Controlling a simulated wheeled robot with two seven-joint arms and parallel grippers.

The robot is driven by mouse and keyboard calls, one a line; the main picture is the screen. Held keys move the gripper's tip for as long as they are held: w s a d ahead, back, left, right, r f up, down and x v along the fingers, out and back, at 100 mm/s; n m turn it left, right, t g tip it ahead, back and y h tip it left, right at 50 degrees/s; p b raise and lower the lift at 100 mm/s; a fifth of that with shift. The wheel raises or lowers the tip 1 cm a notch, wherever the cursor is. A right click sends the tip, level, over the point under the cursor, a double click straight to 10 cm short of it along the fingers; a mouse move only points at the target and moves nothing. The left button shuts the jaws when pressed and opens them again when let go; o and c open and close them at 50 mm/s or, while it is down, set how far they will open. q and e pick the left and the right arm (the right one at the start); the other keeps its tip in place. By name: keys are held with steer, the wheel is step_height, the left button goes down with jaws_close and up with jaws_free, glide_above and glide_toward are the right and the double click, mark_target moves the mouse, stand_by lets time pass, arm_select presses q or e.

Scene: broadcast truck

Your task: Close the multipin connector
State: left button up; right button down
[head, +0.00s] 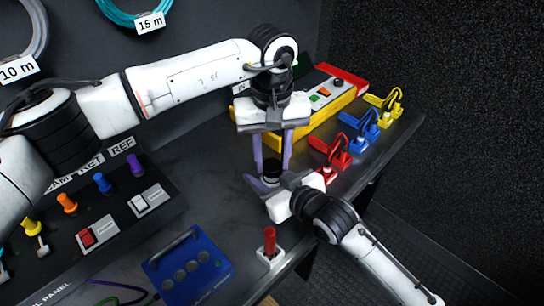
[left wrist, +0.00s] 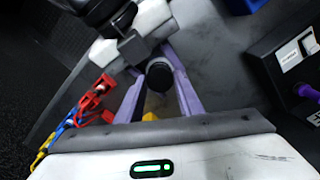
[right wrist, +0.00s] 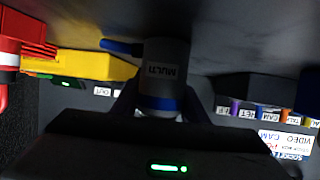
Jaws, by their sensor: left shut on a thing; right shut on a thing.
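The multipin connector shows in the right wrist view as a grey cylinder (right wrist: 165,70) marked MULTI, with a blue band and a blue lever (right wrist: 120,47) sticking out to the left. In the head view only its black round part (head: 271,170) shows clearly. My left gripper (head: 273,166) reaches down from above, its purple fingers shut on either side of this part. The left wrist view shows the black end (left wrist: 160,75) between those fingers. My right gripper (head: 264,184) comes in from the lower right, shut on the connector near its blue band. The exact finger contacts are partly hidden.
A yellow and red box with buttons (head: 318,105) stands behind. A blue box (head: 187,266) and a red-handled post (head: 270,243) stand in front. A knob panel (head: 110,215) is left.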

arm_select(q)
steer(key=shift+f, duration=0.6)
steer(key=m, duration=0.5)
steer(key=shift+m, duration=0.4)
steer(key=m, duration=0.4)
steer(key=o, duration=1)
steer(key=shift+s+d, duration=0.1)
steer(key=shift+r, duration=0.1)
